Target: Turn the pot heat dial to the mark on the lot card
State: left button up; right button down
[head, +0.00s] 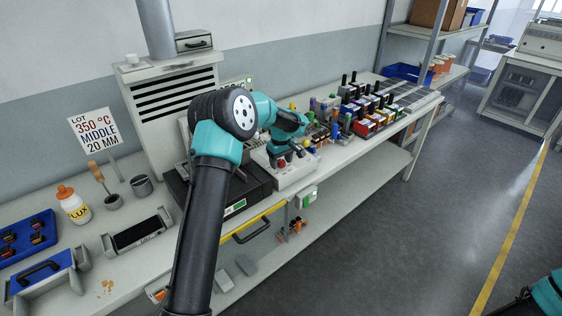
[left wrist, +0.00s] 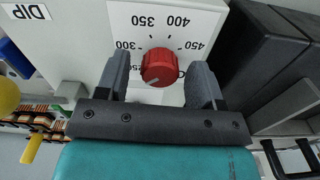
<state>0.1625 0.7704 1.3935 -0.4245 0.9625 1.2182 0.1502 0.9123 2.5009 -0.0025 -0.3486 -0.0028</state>
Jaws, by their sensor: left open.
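The lot card (head: 94,131) stands at the back left of the bench and reads LOT 350 °C, MIDDLE, 20 MM. The red heat dial (left wrist: 158,66) sits on a white panel (left wrist: 84,40) with a printed scale; 300, 350, 400 and 450 are readable and 250 is partly hidden. Its white pointer mark faces the lower left, near the 250 end. My left gripper (left wrist: 162,64) is open, one finger on each side of the dial with gaps showing. In the head view my left gripper (head: 286,160) is over the white unit. My right gripper is out of view.
A dark box (left wrist: 270,60) stands close to the right of the panel.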

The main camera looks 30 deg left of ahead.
pick_arm(q)
jog(key=c, duration=0.9)
jog(key=shift+m, duration=0.3)
jog(key=m, duration=1.9)
dwell(0.4)
